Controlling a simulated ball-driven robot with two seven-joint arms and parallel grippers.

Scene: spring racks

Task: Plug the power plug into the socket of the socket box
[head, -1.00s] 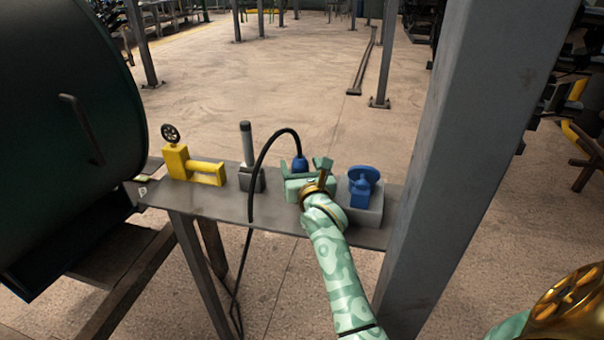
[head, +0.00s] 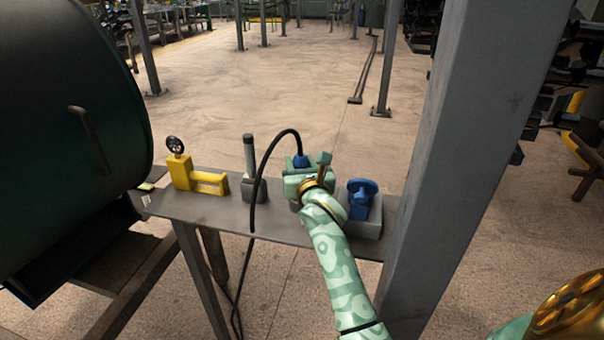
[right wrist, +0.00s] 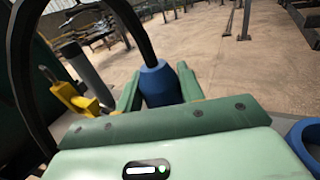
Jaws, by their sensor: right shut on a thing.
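The power plug (head: 301,160) is blue, with a black cable rising from its top and arching to the left. My right gripper (head: 303,167) is shut on it above the grey bench. In the right wrist view the plug (right wrist: 158,84) stands between the two green fingers (right wrist: 157,92), cable end up. Its lower end is hidden behind the gripper body. My left gripper is not in view.
A steel post (head: 465,130) rises at right, a dark green tank (head: 65,120) at left. The cable (head: 256,180) hangs over the bench front.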

